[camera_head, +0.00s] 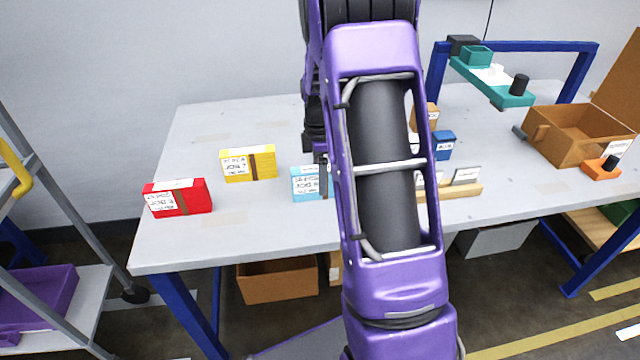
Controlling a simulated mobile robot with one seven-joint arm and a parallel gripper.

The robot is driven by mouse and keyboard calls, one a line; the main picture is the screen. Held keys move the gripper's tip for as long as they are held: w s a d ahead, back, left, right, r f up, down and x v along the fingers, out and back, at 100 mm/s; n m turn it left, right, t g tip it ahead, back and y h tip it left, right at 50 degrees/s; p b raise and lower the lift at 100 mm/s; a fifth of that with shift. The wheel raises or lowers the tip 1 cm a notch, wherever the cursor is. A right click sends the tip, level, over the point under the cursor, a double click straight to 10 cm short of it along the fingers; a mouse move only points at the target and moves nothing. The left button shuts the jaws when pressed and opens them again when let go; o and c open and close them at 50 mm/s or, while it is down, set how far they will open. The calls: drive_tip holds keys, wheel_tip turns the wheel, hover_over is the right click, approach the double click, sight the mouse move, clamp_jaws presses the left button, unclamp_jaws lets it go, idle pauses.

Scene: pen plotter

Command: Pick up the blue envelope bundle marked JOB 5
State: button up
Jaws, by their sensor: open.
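A light blue envelope bundle (306,184) stands on the table at the middle, with a white label and a dark band. The label's print looks upside down and is too small to read surely. My purple arm hides its right end. My gripper (319,157) shows only in part as dark pieces left of my arm, just above and behind the blue bundle in the picture. It looks empty and its jaws are open. Whether it touches the bundle cannot be told.
A yellow bundle (262,164) and a red bundle (195,197) stand to the left on the grey table (240,245). Right of my arm are a small dark blue box (444,146), a wooden holder (460,191), a teal plotter arm (500,90) and an open brown box (570,148).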

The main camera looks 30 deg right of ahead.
wheel_tip(320, 180, down, 3)
drive_tip(key=shift+r, duration=0.1)
clamp_jaws()
idle(0.4)
